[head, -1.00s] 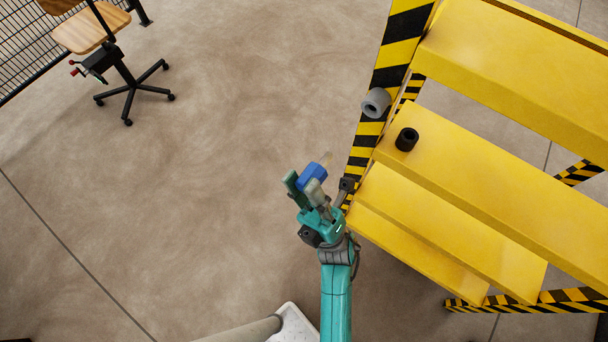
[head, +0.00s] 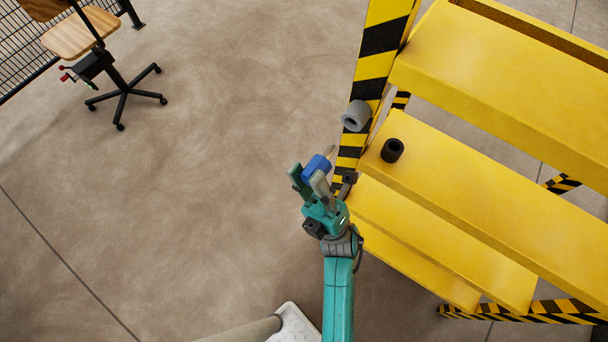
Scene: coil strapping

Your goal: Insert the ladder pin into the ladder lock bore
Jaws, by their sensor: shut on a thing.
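The ladder pin has a blue grip (head: 316,168) and a thin pale shaft that points up and right. My gripper (head: 310,178) is shut on the blue grip, with a finger on each side. The grey ring-shaped fitting (head: 356,116) on the striped ladder rail looks like the ladder lock, with its dark bore facing down and left. The pin is below and left of this fitting, and its shaft tip is apart from it. From this one view I cannot tell the depth between tip and bore.
A yellow ladder (head: 480,190) with broad steps fills the right side. A black cylinder (head: 392,150) stands on one step. A chair (head: 100,60) stands at upper left. The floor (head: 190,190) on the left is clear.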

